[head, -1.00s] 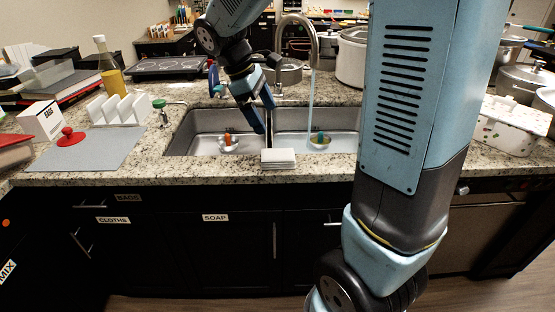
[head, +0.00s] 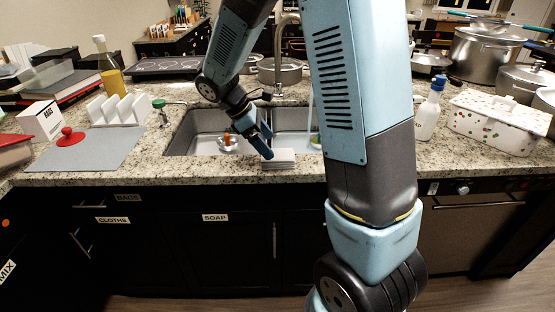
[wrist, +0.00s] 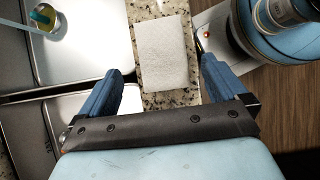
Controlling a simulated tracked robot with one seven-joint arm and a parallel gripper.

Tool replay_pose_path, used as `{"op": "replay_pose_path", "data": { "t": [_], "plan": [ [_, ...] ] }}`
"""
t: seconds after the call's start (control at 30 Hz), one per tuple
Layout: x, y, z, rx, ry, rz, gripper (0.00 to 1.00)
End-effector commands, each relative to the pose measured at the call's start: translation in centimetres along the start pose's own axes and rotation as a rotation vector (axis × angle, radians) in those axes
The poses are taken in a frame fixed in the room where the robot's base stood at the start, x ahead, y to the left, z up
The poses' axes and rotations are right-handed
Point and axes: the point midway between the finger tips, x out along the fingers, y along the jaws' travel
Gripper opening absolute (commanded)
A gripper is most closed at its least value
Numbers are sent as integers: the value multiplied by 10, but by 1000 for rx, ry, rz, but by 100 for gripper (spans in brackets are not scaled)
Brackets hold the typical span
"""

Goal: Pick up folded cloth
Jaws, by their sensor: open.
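The folded cloth (head: 280,160) is a white, flat rectangular stack on the front strip of the granite counter, by the sink divider. In the wrist view the folded cloth (wrist: 164,52) lies beyond and between my fingertips. My gripper (head: 267,143) is just above the cloth in the head view, its near finger close to the cloth's left side. In the wrist view my gripper (wrist: 165,70) is open, with a blue finger on each side and nothing between them. I cannot tell whether a finger touches the cloth.
The sink basins (head: 190,133) lie just behind the cloth, with a small bowl (head: 229,143) in the left one. A grey mat (head: 85,150) and red lid (head: 70,137) are on the left. A spray bottle (head: 429,110) and spotted container (head: 495,122) stand on the right.

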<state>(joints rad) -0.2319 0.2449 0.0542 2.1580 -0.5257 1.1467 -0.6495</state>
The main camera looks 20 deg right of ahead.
Motion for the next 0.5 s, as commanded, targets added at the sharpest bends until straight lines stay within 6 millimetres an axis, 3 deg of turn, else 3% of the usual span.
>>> {"op": "replay_pose_path", "data": {
  "t": [0.23, 0.5],
  "plan": [
    [14, -1, 1, 0, -1, -1, 99],
    [49, -3, 3, 0, -1, -1, 99]
  ]
}}
